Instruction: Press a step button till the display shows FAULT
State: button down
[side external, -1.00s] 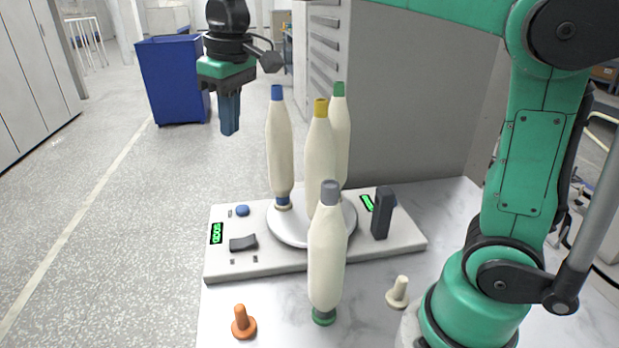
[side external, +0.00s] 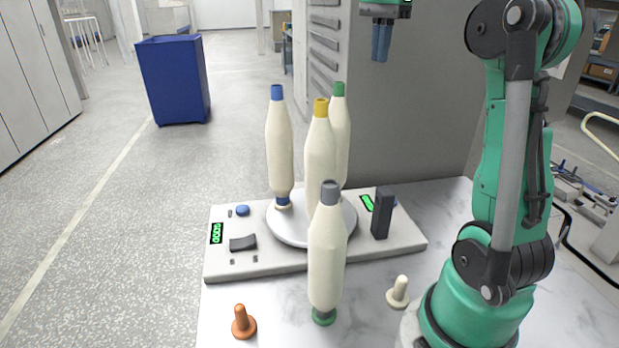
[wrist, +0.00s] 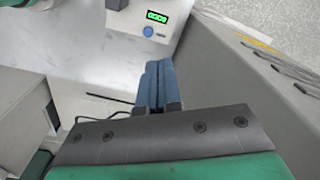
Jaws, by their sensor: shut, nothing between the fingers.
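A pale control unit (side external: 300,262) lies on the table. Its left end has a green-lit display (side external: 217,233), a blue button (side external: 243,210) and a dark rocker switch (side external: 243,243). Its right end has a second green display (side external: 367,203), partly behind an upright dark block (side external: 382,213). The wrist view shows a lit display (wrist: 157,17) beside a blue button (wrist: 148,31). The lettering is too small to read surely. My gripper (side external: 381,58) is shut and empty, high above the unit's right end and apart from it. Its fingers (wrist: 154,68) point toward the button side in the wrist view.
Tall cream bobbins (side external: 320,160) stand on a round white plate (side external: 290,237) on the unit. Another bobbin (side external: 327,255) stands in front. An orange peg (side external: 242,323) and a cream peg (side external: 398,293) stand on the tabletop (side external: 280,310). A grey panel (side external: 430,110) rises behind.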

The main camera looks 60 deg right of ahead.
jog(key=s+d+m, duration=0.4)
jog(key=s+m, duration=0.1)
jog(key=m, duration=0.1)
notch_tip(320, 180, down, 14)
jog(key=shift+a+f, duration=0.2)
jog(key=shift+f, duration=0.05)
jog(key=shift+w, duration=0.1)
notch_tip(320, 180, down, 14)
dwell(0.3)
